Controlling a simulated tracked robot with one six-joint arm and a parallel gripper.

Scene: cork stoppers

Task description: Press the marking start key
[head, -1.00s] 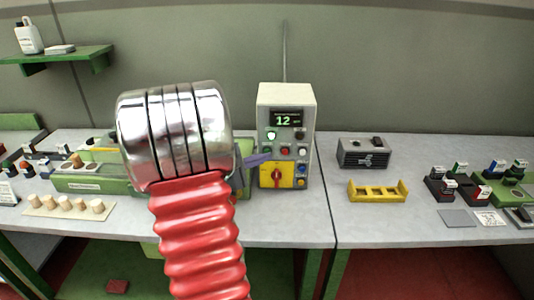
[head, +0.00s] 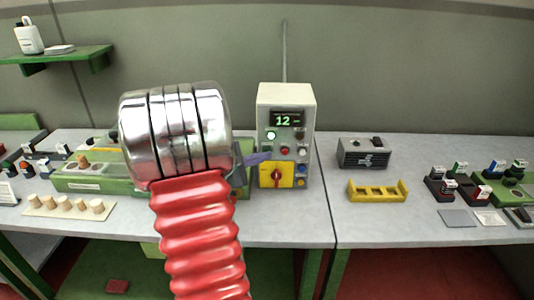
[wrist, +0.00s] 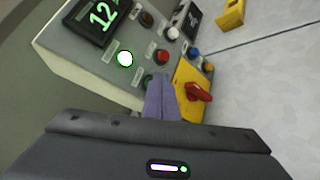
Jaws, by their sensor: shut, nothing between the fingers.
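The grey control box (head: 288,100) stands on the bench near the middle, with a lit display (head: 288,120) showing 12. A glowing green-white lamp (wrist: 125,59), a red button (wrist: 162,56) and a dark green button (wrist: 147,80) are on its front panel. Labels are too small to read, so I cannot tell which is the marking start key. My gripper (wrist: 160,86) is shut and empty, its purple fingertips at the dark green button and partly hiding it. I cannot tell whether they touch it. In the head view the fingers (head: 266,156) reach the panel's left side.
A red rotary knob (wrist: 199,92) on a yellow plate sits just right of my fingertips, with blue (wrist: 195,52) and yellow buttons beyond. A yellow rack (head: 377,191) and a grey device (head: 363,153) stand to the right.

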